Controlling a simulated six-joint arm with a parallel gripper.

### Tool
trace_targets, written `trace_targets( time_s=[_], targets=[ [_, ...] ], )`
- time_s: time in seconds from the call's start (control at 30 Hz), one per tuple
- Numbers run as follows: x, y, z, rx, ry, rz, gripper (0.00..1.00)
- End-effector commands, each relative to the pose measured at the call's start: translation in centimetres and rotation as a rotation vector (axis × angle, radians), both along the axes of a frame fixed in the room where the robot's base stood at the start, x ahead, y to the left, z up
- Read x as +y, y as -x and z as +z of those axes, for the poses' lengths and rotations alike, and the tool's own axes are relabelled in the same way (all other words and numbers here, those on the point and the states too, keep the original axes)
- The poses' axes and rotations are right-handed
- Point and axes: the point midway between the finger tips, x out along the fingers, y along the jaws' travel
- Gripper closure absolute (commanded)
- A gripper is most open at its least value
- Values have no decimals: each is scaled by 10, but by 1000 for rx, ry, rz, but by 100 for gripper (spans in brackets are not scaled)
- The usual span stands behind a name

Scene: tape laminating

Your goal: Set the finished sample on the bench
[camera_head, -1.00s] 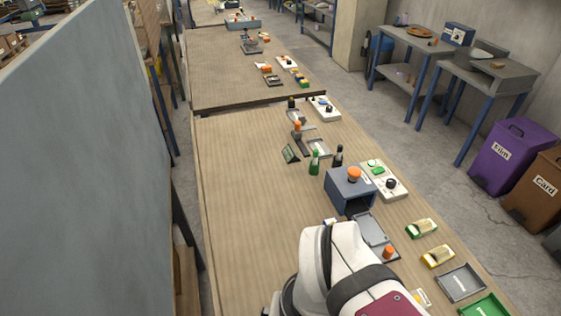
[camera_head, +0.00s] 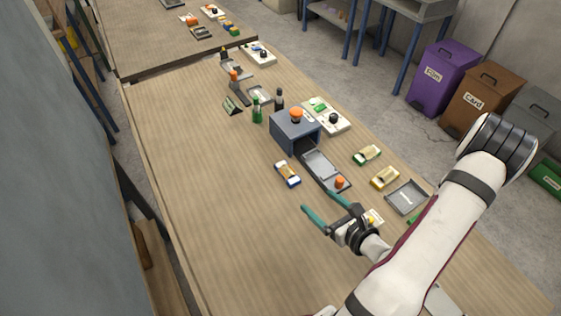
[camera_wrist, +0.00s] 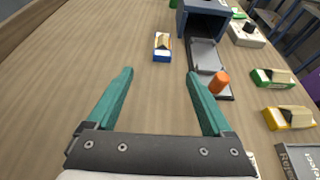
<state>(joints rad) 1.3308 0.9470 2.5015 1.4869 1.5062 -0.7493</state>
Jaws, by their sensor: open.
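My gripper (camera_head: 320,202) is open and empty above the bare bench top (camera_head: 215,190), its two teal fingers spread; the fingers also show in the wrist view (camera_wrist: 158,75). I cannot pick out a finished sample for certain. A blue box-shaped machine (camera_head: 293,134) with an orange knob stands ahead, its dark opening facing me. A grey metal slide (camera_head: 321,165) with an orange knob (camera_head: 340,183) at its near end extends from the opening. A small blue-based block with a pale top (camera_head: 287,173) lies left of the slide, apart from my fingers.
Green-based (camera_head: 367,155) and yellow-based (camera_head: 384,178) blocks lie right of the slide. Bottles (camera_head: 257,112) and a control box (camera_head: 326,116) stand farther back. The bench's left side is clear.

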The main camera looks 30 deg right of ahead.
Motion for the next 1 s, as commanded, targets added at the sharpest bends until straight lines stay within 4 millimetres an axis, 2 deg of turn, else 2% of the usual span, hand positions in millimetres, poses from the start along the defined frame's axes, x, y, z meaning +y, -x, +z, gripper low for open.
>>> trace_targets(
  time_s=[0.1, 0.2, 0.37, 0.6, 0.7, 0.87, 1.0],
  targets=[
    [3, -35, -14, -1, 2, 14, 15],
    [3, -59, -23, -2, 2, 14, 15],
    [1, -79, -32, -2, 2, 8, 15],
    [-6, -118, -53, -2, 2, 11, 15],
    [-6, -125, -56, -2, 2, 8, 15],
    [-7, -125, -56, -2, 0, 7, 15],
    [-7, -125, -56, -2, 1, 8, 37]
  ],
)
